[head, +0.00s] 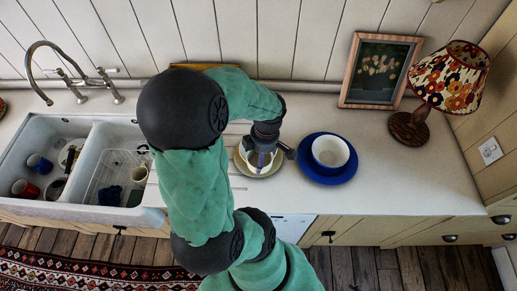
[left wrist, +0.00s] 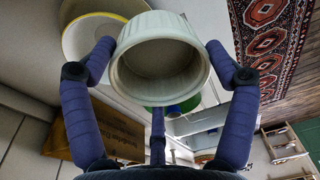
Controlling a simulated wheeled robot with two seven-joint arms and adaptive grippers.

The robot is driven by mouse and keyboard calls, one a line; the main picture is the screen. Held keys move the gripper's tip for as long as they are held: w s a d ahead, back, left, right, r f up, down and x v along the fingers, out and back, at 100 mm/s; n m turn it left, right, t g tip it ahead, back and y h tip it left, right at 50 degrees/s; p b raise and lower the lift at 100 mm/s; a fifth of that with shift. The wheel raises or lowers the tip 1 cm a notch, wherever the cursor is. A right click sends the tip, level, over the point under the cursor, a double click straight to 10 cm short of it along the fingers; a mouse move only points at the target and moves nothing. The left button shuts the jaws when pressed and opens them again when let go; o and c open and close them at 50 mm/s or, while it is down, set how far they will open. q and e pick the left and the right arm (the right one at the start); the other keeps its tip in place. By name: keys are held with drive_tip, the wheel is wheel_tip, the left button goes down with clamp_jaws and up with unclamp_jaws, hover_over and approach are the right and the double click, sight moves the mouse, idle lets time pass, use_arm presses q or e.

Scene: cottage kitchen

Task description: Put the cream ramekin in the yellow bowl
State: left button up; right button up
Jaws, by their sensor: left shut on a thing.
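The cream ramekin (left wrist: 160,70) is held between the fingers of my left gripper (left wrist: 158,65) in the left wrist view, its open mouth facing the camera. The yellow bowl (left wrist: 75,42), pale inside with a yellow rim, shows behind the ramekin at the upper left and is partly hidden by it. In the head view my left gripper (head: 262,152) is over the yellow bowl (head: 241,167) on the counter, and the fingers cover much of the bowl. I cannot tell how high the ramekin is above the bowl or whether they touch. My right gripper is not in view.
A white bowl (head: 331,152) sits on a blue plate (head: 346,173) just right of the yellow bowl. A picture frame (head: 380,70) and a lamp (head: 450,80) stand farther right. The sink (head: 92,152) with mugs is at the left. The front right counter (head: 420,195) is clear.

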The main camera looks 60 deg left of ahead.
use_arm(q)
drive_tip(key=w+a+f, duration=0.1)
drive_tip(key=a+f, duration=0.1)
drive_tip(key=a, duration=0.1)
drive_tip(key=w+a+f, duration=0.1)
drive_tip(key=a+f, duration=0.2)
drive_tip(key=w+a+f, duration=0.1)
drive_tip(key=a+f, duration=0.1)
drive_tip(key=a, duration=0.1)
drive_tip(key=shift+w+a+f, duration=0.1)
drive_tip(key=shift+w+f, duration=0.3)
drive_tip(key=shift+w+a+f, duration=0.1)
drive_tip(key=shift+a+f, duration=0.1)
drive_tip(key=shift+f, duration=1.6)
drive_tip(key=shift+f+b, duration=0.25)
drive_tip(key=shift+b, duration=0.2)
drive_tip(key=shift+f, duration=0.15)
drive_tip(key=o, duration=1.1)
